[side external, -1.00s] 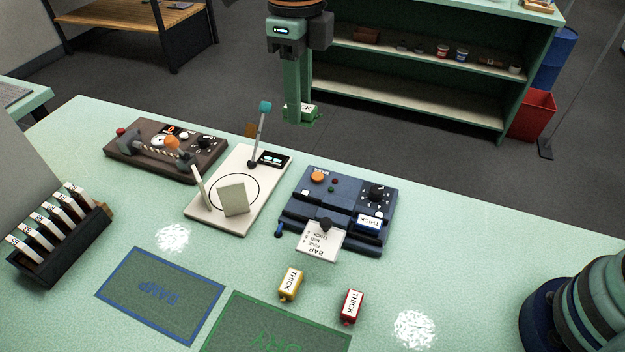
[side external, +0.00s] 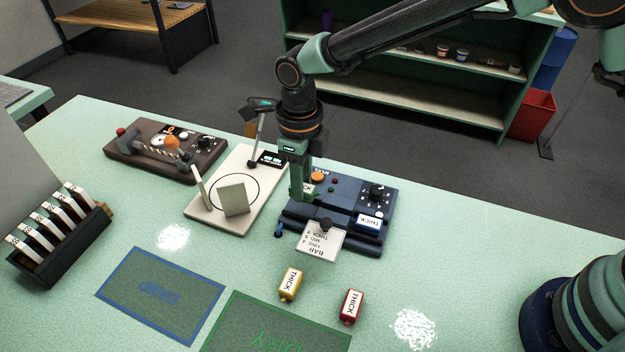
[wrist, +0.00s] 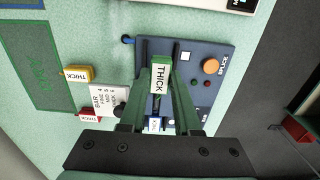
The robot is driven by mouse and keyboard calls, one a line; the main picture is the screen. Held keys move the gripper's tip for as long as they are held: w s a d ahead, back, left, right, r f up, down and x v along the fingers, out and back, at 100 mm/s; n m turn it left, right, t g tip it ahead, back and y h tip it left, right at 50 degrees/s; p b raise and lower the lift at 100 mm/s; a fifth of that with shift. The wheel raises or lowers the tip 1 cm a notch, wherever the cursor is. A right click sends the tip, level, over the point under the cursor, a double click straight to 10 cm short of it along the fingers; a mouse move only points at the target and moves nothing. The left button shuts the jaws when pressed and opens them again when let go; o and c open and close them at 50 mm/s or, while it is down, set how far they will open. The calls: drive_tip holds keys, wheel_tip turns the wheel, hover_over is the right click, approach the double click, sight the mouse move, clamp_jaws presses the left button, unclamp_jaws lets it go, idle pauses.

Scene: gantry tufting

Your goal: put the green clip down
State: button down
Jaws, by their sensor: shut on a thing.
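My gripper (side external: 301,192) is shut on the green clip (wrist: 159,78), which has a white label reading THICK. In the side external view the fingers hide most of the clip, and only a bit of its label (side external: 308,188) shows. The clip is at the left end of the dark blue splice device (side external: 345,198), beside its orange button. I cannot tell whether it touches the device. A blue clip (side external: 368,222) sits at the device's right front. A yellow clip (side external: 290,285) and a red clip (side external: 351,306) lie on the table in front.
A cream board (side external: 230,215) with an upright plate stands left of the device, and a brown unit (side external: 165,150) is further left. A dark rack (side external: 60,245) holds several labelled pieces. The DAMP mat (side external: 207,325) and DRY mat (side external: 225,340) lie bare in front.

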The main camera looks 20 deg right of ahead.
drive_tip(key=shift+f, duration=1.3)
drive_tip(key=shift+f, duration=0.6)
drive_tip(key=c, duration=0.6)
unclamp_jaws()
